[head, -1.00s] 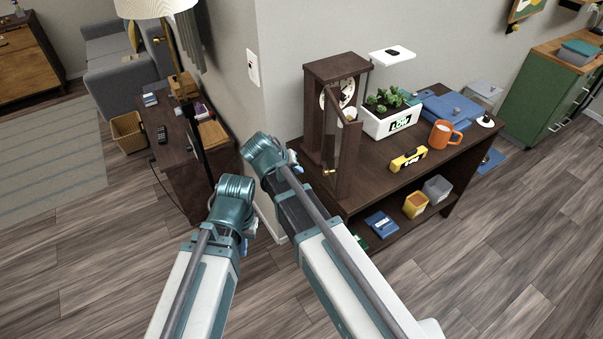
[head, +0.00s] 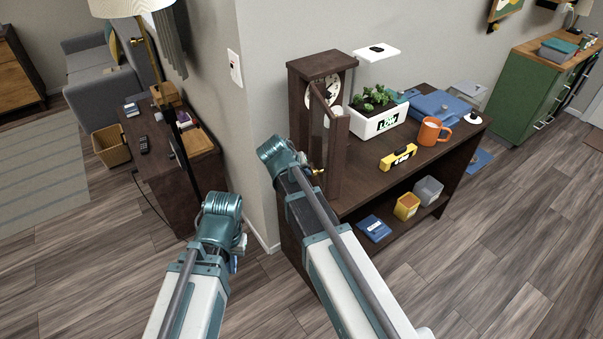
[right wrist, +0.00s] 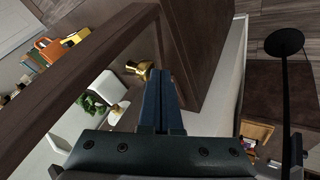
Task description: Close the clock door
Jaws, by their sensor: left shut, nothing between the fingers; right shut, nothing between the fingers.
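The clock (head: 321,66) is a tall dark wooden case standing on the dark shelf unit. Its framed glass door (head: 338,160) stands open, swung out toward me, with a brass knob (head: 318,171) on its left side. My right gripper (head: 300,165) is beside the knob side of the door, its fingers largely hidden by my arm. In the right wrist view its fingers (right wrist: 162,78) are shut and empty, just right of the brass knob (right wrist: 138,70); I cannot tell whether they touch the door. My left gripper (head: 238,243) is shut, low and left, mostly hidden behind its wrist.
The shelf unit (head: 440,150) also carries a white planter (head: 377,121), a yellow level (head: 398,157), an orange mug (head: 432,131) and a blue case (head: 440,104). A wall corner stands behind my right arm. A side table (head: 175,175) is on the left. Floor at right is clear.

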